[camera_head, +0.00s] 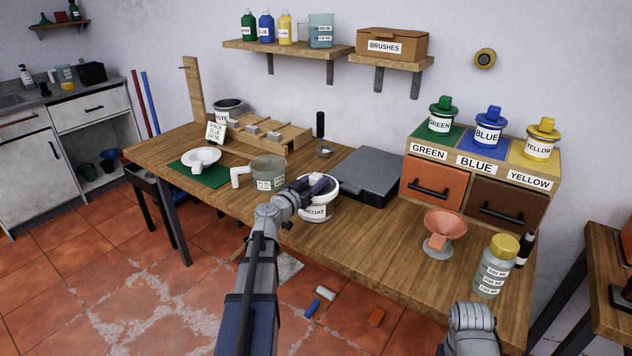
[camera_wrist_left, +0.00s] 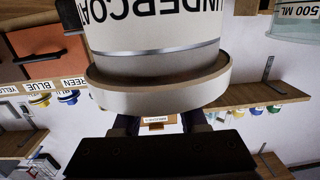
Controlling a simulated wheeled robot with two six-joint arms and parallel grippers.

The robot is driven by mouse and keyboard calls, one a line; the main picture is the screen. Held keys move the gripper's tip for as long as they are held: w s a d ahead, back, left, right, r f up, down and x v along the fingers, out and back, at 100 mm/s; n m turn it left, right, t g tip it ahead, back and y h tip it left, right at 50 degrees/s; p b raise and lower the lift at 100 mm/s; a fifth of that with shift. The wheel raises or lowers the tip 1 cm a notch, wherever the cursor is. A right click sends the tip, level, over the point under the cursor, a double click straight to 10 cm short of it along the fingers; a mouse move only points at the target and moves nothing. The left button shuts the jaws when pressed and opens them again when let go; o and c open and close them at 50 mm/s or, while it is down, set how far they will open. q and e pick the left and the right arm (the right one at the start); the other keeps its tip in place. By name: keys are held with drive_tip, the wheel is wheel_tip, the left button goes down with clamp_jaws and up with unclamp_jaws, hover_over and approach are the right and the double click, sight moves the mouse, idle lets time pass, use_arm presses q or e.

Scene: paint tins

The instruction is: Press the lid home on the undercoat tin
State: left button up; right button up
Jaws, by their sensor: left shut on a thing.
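The undercoat tin (camera_head: 314,213) stands upright near the front edge of the workbench, with part of its label hidden by my left arm. Its white body also fills the top of the left wrist view (camera_wrist_left: 150,25), lettering upside down. A wide pale lid (camera_head: 331,187) is at the tin's top; in the left wrist view the lid (camera_wrist_left: 160,95) shows as a broad band against a metal ring. I cannot tell whether it sits fully down. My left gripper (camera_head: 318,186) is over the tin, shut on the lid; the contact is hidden. My right gripper is out of view.
A measuring jug (camera_head: 268,173) stands close left of the tin. A grey flat case (camera_head: 366,176) lies behind right. An orange funnel (camera_head: 444,228) and a yellow-capped bottle (camera_head: 495,268) stand farther right. The bench front between tin and funnel is clear.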

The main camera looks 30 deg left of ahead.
use_arm(q)
drive_tip(key=shift+f, duration=0.1)
drive_tip(key=o, duration=1.2)
drive_tip(key=shift+s, duration=0.1)
drive_tip(key=s, duration=0.7)
drive_tip(key=shift+s+a+r, duration=0.15)
drive_tip(key=shift+s+r, duration=0.05)
drive_tip(key=shift+s, duration=0.1)
